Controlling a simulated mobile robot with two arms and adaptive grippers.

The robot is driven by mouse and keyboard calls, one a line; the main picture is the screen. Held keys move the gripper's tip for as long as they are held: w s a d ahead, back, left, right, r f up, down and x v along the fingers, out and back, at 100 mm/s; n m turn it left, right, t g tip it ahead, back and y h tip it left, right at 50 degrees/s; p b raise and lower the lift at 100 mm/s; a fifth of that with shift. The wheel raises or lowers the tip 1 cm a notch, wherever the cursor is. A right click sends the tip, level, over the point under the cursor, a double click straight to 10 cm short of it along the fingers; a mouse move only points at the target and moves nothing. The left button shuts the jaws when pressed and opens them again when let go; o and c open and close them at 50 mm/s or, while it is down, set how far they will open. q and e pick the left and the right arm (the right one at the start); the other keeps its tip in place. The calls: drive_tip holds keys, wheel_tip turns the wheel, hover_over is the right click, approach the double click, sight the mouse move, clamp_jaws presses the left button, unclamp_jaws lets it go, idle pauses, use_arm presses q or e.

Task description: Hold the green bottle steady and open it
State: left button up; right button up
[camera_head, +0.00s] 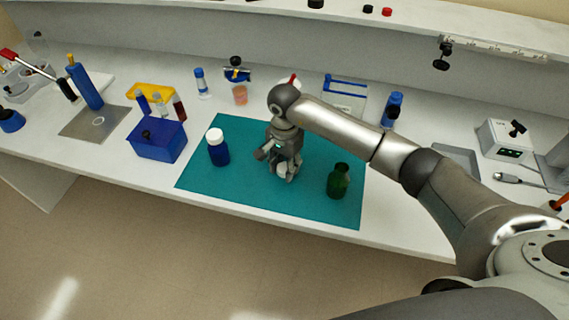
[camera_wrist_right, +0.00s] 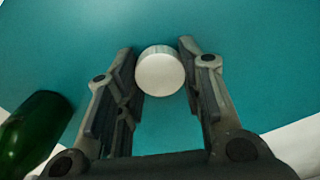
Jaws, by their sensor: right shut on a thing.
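The green bottle (camera_head: 338,181) stands upright on the right part of the teal mat (camera_head: 240,198), with no cap on its neck. It also shows at the left edge of the right wrist view (camera_wrist_right: 35,132). My right gripper (camera_head: 283,175) points down over the mat, left of the green bottle and apart from it. Its fingers are shut on a round white cap (camera_wrist_right: 160,72). The cap is low near the mat; whether it touches the mat I cannot tell. My left gripper is not in view.
A blue bottle with a white cap (camera_head: 218,148) stands on the mat's left part. A blue box (camera_head: 158,140) is left of the mat. A white device (camera_head: 503,141) stands at the right. The mat's front middle is clear.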

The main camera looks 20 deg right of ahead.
sight(284, 168)
drive_tip(key=shift+f+b, duration=0.25)
drive_tip(key=shift+b, duration=0.05)
drive_tip(key=o, duration=1.1)
drive_tip(key=shift+r, duration=0.1)
drive_tip(key=shift+r+p, duration=0.25)
drive_tip(key=shift+p, duration=0.2)
drive_tip(key=shift+r+b, duration=1.85)
drive_tip(key=shift+r, duration=4.05)
